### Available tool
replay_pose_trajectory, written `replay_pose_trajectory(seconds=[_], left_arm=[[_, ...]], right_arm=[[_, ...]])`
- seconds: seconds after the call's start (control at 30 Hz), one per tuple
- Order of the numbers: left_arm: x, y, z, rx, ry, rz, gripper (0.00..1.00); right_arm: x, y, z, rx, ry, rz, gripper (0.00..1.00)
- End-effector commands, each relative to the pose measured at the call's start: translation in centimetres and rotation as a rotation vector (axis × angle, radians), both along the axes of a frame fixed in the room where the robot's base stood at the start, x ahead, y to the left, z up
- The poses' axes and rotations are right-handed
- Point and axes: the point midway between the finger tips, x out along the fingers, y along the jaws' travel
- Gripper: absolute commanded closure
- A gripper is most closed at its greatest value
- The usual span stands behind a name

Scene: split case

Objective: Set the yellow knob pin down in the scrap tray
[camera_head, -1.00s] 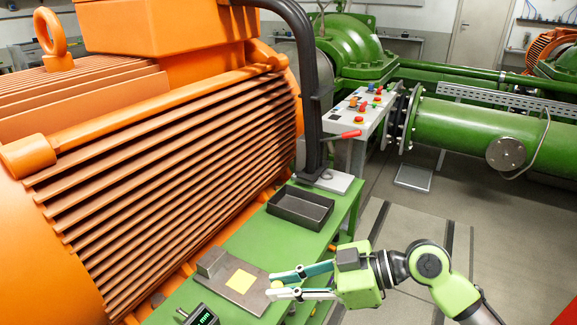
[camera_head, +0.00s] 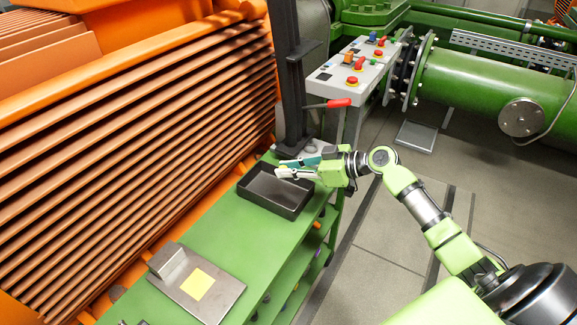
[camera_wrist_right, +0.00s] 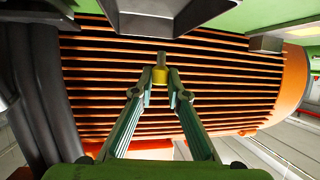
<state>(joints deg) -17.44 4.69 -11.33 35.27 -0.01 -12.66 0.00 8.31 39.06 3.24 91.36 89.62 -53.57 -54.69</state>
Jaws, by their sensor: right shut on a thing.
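My right gripper (camera_head: 279,168) is above the dark open scrap tray (camera_head: 262,205), over its back part. The tray stands on the green bench and its visible floor is bare. In the right wrist view the fingertips of the right gripper (camera_wrist_right: 160,90) are shut on the yellow knob pin (camera_wrist_right: 160,75), which has a dark end. The pin is not clearly visible in the head view. The tray's dark underside or wall (camera_wrist_right: 165,14) shows at the top of the wrist view. My left gripper is not in view.
A metal plate (camera_head: 224,300) with a yellow square and a small block lies on the near part of the green bench (camera_head: 205,240). A dark upright post (camera_head: 288,80) stands behind the tray. The orange finned motor (camera_head: 130,130) borders the bench on the left.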

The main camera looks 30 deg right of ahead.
Motion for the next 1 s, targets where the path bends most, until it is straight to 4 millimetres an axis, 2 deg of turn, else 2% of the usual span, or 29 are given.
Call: replay_pose_trajectory(seconds=[0.27, 0.7, 1.0], left_arm=[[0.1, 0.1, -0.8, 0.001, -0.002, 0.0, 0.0], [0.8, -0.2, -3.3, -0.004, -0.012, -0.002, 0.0], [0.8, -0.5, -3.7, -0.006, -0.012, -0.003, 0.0]], right_arm=[[0.6, -0.5, -1.7, -0.004, 0.003, -0.009, 1.0], [0.6, -0.5, -6.4, -0.002, 0.004, -0.011, 1.0], [0.6, -0.5, -7.4, -0.003, 0.003, -0.011, 1.0]])
